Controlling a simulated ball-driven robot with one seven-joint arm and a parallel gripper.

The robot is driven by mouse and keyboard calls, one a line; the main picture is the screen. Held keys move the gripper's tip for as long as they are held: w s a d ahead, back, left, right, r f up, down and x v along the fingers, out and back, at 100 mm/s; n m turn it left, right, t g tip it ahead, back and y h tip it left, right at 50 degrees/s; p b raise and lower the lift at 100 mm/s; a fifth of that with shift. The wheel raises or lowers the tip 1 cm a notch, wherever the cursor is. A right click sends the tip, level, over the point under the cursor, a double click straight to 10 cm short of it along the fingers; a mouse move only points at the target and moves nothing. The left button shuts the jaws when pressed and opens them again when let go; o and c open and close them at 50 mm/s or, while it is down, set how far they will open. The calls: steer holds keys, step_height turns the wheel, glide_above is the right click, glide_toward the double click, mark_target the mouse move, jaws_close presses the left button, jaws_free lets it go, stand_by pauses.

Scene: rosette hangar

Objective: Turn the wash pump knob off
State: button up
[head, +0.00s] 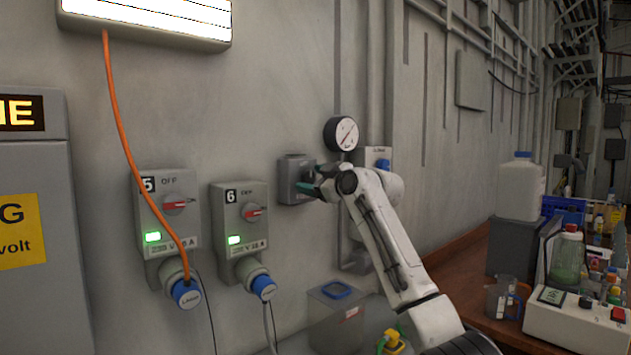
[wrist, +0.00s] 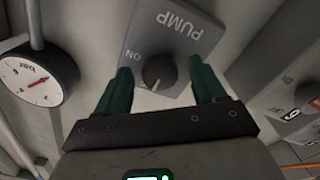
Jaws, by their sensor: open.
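The wash pump control is a grey wall box marked PUMP, seen in the wrist view (wrist: 175,35) and in the head view (head: 291,181). Its round dark knob (wrist: 160,72) has a pale pointer mark at its lower edge in the wrist view. The word ON shows upside down to the left of the knob; an OFF label cannot be made out. My gripper (wrist: 160,64) is open, its two green fingers on either side of the knob with gaps. In the head view my gripper (head: 308,188) is at the box and partly covers it.
A pressure gauge (head: 342,133) is above and right of the box. Switch boxes 5 (head: 166,212) and 6 (head: 240,222) with plugs hang left of it. A clear container (head: 336,318) stands below. Bottles and instruments crowd the bench (head: 462,268) at right.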

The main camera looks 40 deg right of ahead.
steer(key=shift+s, duration=0.1)
steer(key=s+b, duration=0.2)
steer(key=s, duration=0.8)
steer(key=shift+s+d, duration=0.2)
steer(key=shift+s, duration=0.1)
